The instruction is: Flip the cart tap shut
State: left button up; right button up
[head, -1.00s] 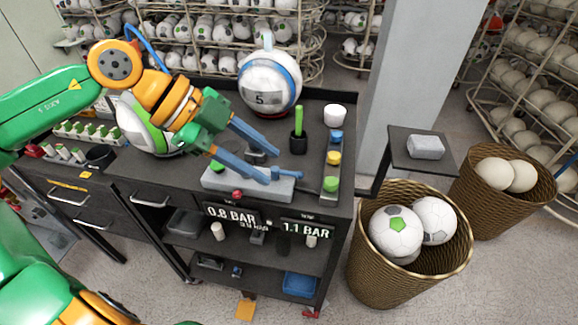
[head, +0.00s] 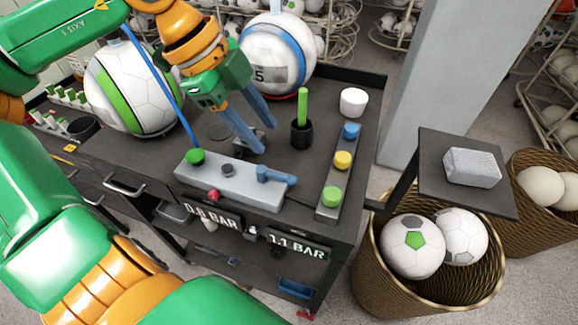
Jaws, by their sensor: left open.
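The cart tap (head: 277,176) is a blue lever on the right part of a long grey block on the black cart top (head: 335,110). It points to the right, along the block. The grey block (head: 222,180) also carries a green knob (head: 195,156), a dark button and a red knob (head: 214,195) on its front. My left gripper (head: 268,137) is open and empty, its blue fingers pointing down and right. Its tips appear behind the block and clear of the tap. My right gripper is not in view.
A dark cup with a green stick (head: 302,128) and a strip of blue, yellow and green buttons (head: 338,180) stand right of the tap. A ball with a blue band (head: 290,48) is behind. A basket of balls (head: 375,275) stands right of the cart.

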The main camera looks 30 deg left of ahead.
pick_arm(q)
jog(key=b, duration=0.3)
send_near(282, 177)
jog(key=p+x, duration=0.1)
jog(key=x, duration=0.7)
jog(key=shift+w+d+r, duration=0.1)
jog(key=shift+r, duration=0.05)
grip_shut()
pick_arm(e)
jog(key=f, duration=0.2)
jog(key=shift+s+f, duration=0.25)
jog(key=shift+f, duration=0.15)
